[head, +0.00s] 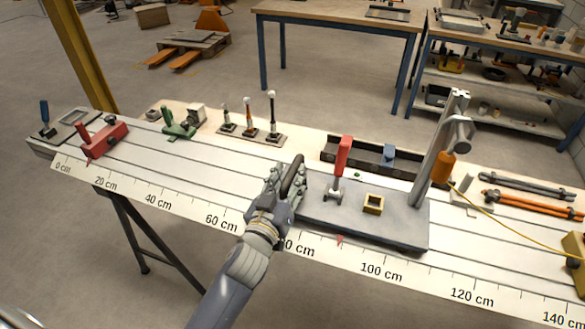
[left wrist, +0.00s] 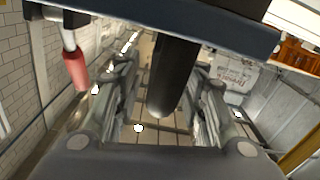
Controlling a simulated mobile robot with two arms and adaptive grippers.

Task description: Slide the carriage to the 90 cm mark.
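The carriage (head: 400,226) is a grey plate on the long rail bench, with a tilted metal column (head: 440,150), a red lever (head: 343,155) and a black handle (head: 293,175) at its left end. A small red pointer (head: 340,239) at its front edge stands about midway between the 80 cm and 100 cm labels. My left gripper (head: 283,182) is at the handle. In the left wrist view the black handle (left wrist: 173,78) lies between the fingers (left wrist: 163,105), with gaps showing on both sides. The right gripper is out of view.
The scale strip (head: 180,209) runs along the bench's front edge. A red clamp (head: 104,139) stands near its low end, with a green clamp (head: 178,124) and small posts (head: 249,120) behind. A black tray (head: 365,157) lies behind the carriage. A yellow cable (head: 510,222) crosses the right side.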

